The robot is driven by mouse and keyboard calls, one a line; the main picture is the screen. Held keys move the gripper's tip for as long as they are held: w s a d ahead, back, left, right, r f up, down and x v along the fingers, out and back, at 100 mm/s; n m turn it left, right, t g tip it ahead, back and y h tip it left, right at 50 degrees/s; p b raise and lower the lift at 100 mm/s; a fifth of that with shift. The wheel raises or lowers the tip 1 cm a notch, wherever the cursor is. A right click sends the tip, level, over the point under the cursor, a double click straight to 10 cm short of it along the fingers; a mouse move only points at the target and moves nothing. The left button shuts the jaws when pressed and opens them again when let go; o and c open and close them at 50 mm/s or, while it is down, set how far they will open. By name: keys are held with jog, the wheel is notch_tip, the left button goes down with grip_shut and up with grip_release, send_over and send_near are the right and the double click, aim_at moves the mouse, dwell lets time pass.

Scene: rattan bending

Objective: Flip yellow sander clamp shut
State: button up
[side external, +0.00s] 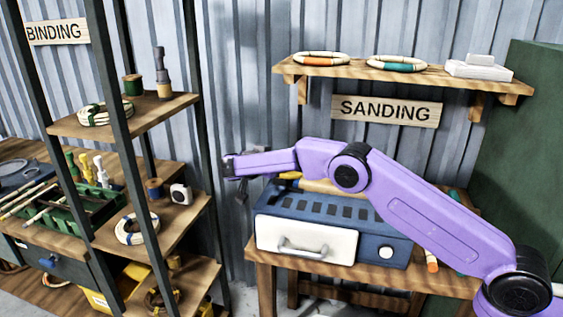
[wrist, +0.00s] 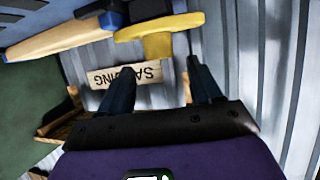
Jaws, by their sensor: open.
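The sander is a blue box (side external: 390,240) with dark slots on top and a white front drawer, standing on a wooden bench. Its yellow clamp (side external: 290,175) shows as a small piece at the back left of its top, partly hidden by my arm. In the wrist view, the yellow clamp (wrist: 160,36) crosses the top of the picture, beyond my fingertips. Whether it touches a finger is unclear. My gripper (side external: 243,185) is at the sander's left end, above its top. In the wrist view, my gripper (wrist: 163,75) has its two dark fingers wide apart with nothing between them.
A tan wooden bar (side external: 330,187) lies along the sander's top, under my arm. A wall shelf (side external: 400,74) with coils is above, and a green cabinet (side external: 525,150) stands at right. A shelf rack (side external: 155,113) stands left, with a gap before the bench.

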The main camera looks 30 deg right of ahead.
jog(key=v, duration=1)
jog(key=shift+w, duration=0.1)
